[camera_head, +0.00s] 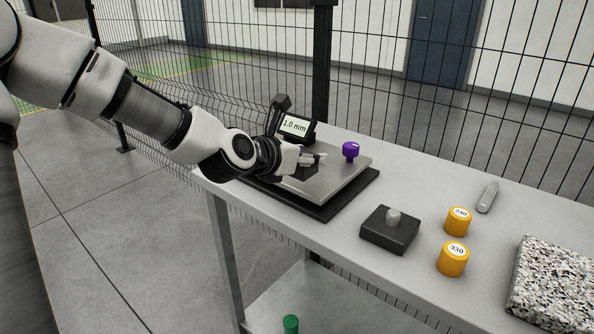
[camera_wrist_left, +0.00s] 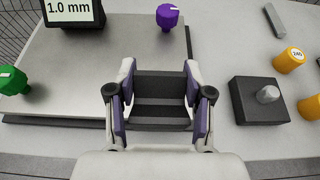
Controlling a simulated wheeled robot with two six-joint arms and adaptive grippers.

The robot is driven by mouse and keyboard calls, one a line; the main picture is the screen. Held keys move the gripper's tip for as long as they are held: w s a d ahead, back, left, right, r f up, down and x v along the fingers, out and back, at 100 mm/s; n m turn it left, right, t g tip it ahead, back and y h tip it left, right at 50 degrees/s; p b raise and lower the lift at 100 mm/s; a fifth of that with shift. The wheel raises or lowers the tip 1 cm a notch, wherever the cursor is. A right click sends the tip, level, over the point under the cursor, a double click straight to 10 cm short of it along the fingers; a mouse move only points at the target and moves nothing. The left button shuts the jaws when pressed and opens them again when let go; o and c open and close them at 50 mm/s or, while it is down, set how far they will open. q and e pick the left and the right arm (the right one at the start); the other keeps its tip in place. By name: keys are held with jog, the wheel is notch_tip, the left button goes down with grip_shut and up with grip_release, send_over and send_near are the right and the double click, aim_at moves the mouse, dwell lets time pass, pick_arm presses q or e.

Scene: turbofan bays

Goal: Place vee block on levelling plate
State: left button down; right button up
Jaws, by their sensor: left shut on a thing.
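The levelling plate (camera_head: 338,182) is a grey metal plate on a dark base, with a display reading 1.0 mm (camera_head: 296,126) at its back. It also shows in the left wrist view (camera_wrist_left: 75,72). My left gripper (camera_head: 318,158) is over the plate. In the left wrist view my left gripper (camera_wrist_left: 158,100) is shut on the vee block (camera_wrist_left: 160,90), a dark block with a lighter-shaded groove between the two purple-padded fingers. I cannot tell whether the block touches the plate or hangs just above it. My right gripper is not in view.
A purple knob (camera_head: 351,151) stands at the plate's right corner and a green knob (camera_wrist_left: 13,80) at its left. A black block with a grey peg (camera_head: 388,233), yellow weights (camera_head: 453,258), a grey bar (camera_head: 488,197) and a speckled slab (camera_head: 555,285) lie to the right.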

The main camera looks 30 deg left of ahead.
pick_arm(q)
jog(key=shift+w+a+p, duration=0.8)
jog(key=shift+w+a, duration=0.15)
jog(key=shift+w, duration=0.1)
jog(key=w+a, duration=0.1)
jog(key=w, duration=0.1)
jog(key=w+a, duration=0.2)
jog(key=shift+a+f, duration=0.1)
jog(key=shift+f, duration=0.3)
jog(key=shift+w+a+f, duration=0.15)
jog(key=shift+f, duration=0.1)
notch_tip(320, 180, down, 3)
jog(key=shift+r, duration=0.2)
jog(key=shift+f, duration=0.3)
jog(key=shift+c, duration=2.3)
grip_release()
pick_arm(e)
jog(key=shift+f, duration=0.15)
